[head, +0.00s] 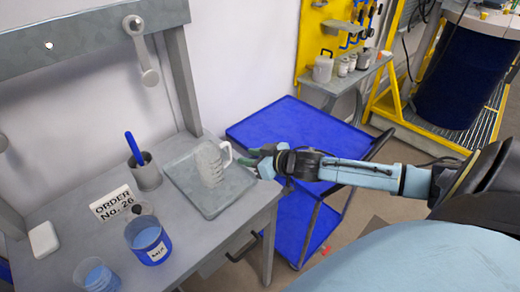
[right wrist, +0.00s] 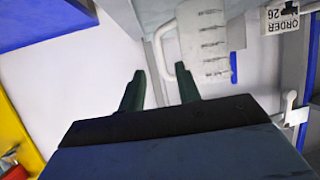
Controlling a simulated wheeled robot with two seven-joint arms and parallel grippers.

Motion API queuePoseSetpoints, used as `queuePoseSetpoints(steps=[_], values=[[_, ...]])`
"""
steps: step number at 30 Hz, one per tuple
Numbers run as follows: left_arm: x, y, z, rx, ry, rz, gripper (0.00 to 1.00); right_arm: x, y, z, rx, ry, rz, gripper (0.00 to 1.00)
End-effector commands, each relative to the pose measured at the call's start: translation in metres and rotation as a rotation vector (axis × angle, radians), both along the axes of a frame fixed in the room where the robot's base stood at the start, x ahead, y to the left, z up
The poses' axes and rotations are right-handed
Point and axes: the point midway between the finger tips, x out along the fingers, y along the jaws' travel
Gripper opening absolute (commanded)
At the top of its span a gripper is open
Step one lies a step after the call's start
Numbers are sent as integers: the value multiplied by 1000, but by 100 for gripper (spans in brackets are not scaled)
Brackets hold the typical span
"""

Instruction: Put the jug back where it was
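The jug (head: 211,163) is pale and translucent with dark measuring marks and a white handle. It stands upright on the grey tray (head: 186,203) on the workbench, its handle facing right. In the right wrist view the jug (right wrist: 208,42) fills the top middle, with its handle toward the fingers. My right gripper (head: 256,161) is beside the handle at the tray's right edge. In the right wrist view its two fingers (right wrist: 160,70) are open, with the handle just ahead of the tips and nothing visibly clasped. My left gripper is not in view.
An order sign (head: 112,203), a beaker of blue liquid (head: 150,245), a smaller blue cup (head: 95,275) and a grey pen holder (head: 147,176) stand on the bench. A blue cart (head: 265,128) with a clear top stands to the right, under my right arm.

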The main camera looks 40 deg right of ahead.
Motion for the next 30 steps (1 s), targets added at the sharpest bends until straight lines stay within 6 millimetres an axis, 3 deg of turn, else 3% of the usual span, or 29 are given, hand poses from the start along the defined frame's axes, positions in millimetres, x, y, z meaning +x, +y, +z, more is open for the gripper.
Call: queuePoseSetpoints(steps=[9, 30], values=[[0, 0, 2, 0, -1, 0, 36, -28, -7, 12, 0, 2, 0, 34], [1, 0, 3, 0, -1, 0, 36, -32, -8, 14, -1, 0, 0, 34]])
